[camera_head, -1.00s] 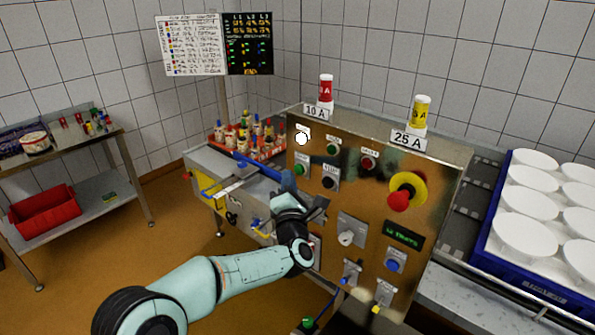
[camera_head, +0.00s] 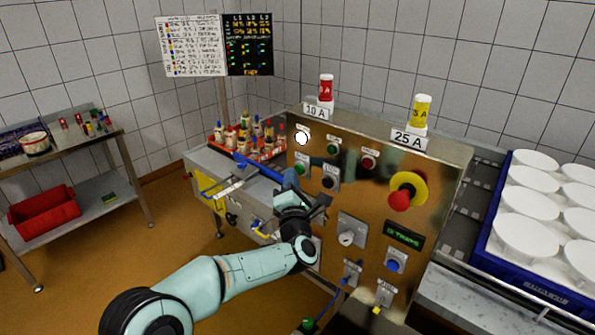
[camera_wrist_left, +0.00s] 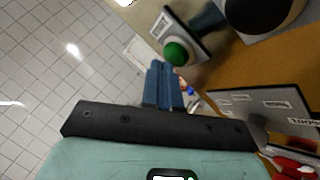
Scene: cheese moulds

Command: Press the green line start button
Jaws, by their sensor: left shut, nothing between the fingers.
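The green start button (camera_head: 301,169) is a domed push button on a labelled plate, at the left of the steel control panel (camera_head: 380,170). It also shows in the left wrist view (camera_wrist_left: 177,53), just beyond the fingertips. My left gripper (camera_head: 290,177) is shut and empty, with its blue fingers just below and left of the button. In the left wrist view the shut fingers (camera_wrist_left: 160,68) lie close to the button's lower left. I cannot tell whether they touch it. My right gripper is not in view.
A black knob (camera_head: 329,183) sits right of the green button. A green lamp (camera_head: 333,149) and a red emergency stop (camera_head: 399,200) are also on the panel. A blue crate (camera_head: 482,255) of white moulds stands right. A steel side table (camera_head: 95,148) stands left.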

